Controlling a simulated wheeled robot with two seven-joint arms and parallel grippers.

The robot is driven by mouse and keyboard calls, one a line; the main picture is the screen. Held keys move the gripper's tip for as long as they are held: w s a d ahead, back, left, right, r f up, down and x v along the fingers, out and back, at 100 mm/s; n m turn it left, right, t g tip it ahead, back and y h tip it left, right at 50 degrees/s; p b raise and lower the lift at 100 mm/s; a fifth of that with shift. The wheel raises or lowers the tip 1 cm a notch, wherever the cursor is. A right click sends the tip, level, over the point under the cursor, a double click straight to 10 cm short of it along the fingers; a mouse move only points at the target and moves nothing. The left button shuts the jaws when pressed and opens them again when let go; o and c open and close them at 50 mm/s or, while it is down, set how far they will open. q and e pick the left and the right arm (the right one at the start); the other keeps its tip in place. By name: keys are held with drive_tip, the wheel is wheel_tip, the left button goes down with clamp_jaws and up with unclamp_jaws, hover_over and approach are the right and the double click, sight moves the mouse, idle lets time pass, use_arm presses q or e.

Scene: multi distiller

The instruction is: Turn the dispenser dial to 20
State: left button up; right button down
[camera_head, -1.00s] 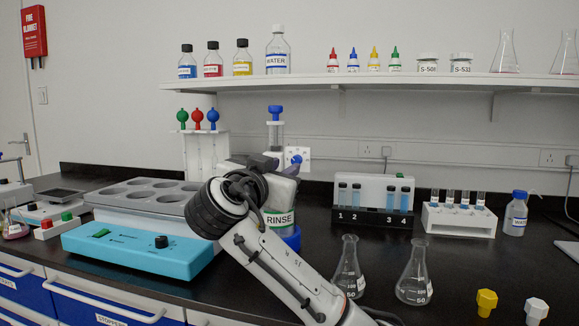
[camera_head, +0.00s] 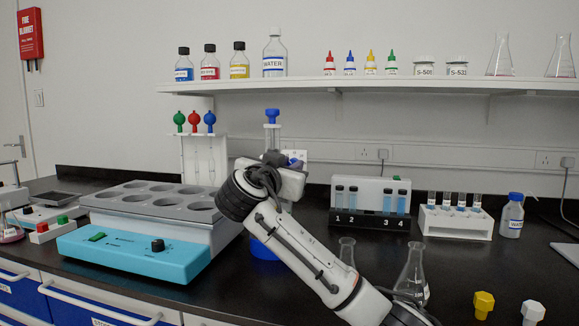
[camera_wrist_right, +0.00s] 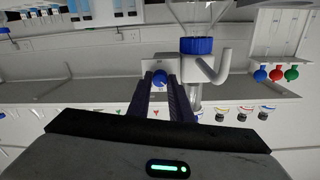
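The dispenser stands behind my right arm in the head view; its blue-topped plunger (camera_head: 272,115) and blue base (camera_head: 263,250) show, while my arm hides most of its middle. A small blue dial (camera_head: 295,162) shows just right of my right gripper (camera_head: 272,160). In the right wrist view, which looks upside down, the dial (camera_wrist_right: 160,77) appears between the two dark fingertips of the right gripper (camera_wrist_right: 161,84). The fingers are apart; I cannot tell if they touch it. The dispenser's blue collar (camera_wrist_right: 197,46) and white spout (camera_wrist_right: 222,65) are beside them. The dial's numbers are not readable.
A teal-fronted block with wells (camera_head: 135,252) stands left of the dispenser. A tube rack (camera_head: 370,222), a flask (camera_head: 412,273) and a white vial rack (camera_head: 455,222) stand to the right. A shelf (camera_head: 400,86) with bottles runs above.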

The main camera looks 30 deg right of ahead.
use_arm(q)
drive_tip(key=f+b, duration=0.1)
drive_tip(key=b, duration=0.2)
drive_tip(key=d+f+b, duration=0.1)
drive_tip(key=f+b, duration=0.1)
drive_tip(key=b, duration=0.1)
drive_tip(key=shift+d+n, duration=0.1)
drive_tip(key=shift+n, duration=0.2)
use_arm(e)
drive_tip(key=m, duration=1.7)
drive_tip(key=shift+s+f+m+y, duration=0.1)
drive_tip(key=shift+f+m+y, duration=0.1)
drive_tip(key=shift+m+y, duration=0.15)
drive_tip(key=c, duration=1.9)
unclamp_jaws()
drive_tip(key=shift+c, duration=0.2)
use_arm(q)
drive_tip(key=shift+w, duration=0.15)
use_arm(e)
drive_tip(key=shift+o, duration=0.4)
drive_tip(key=shift+r, duration=0.1)
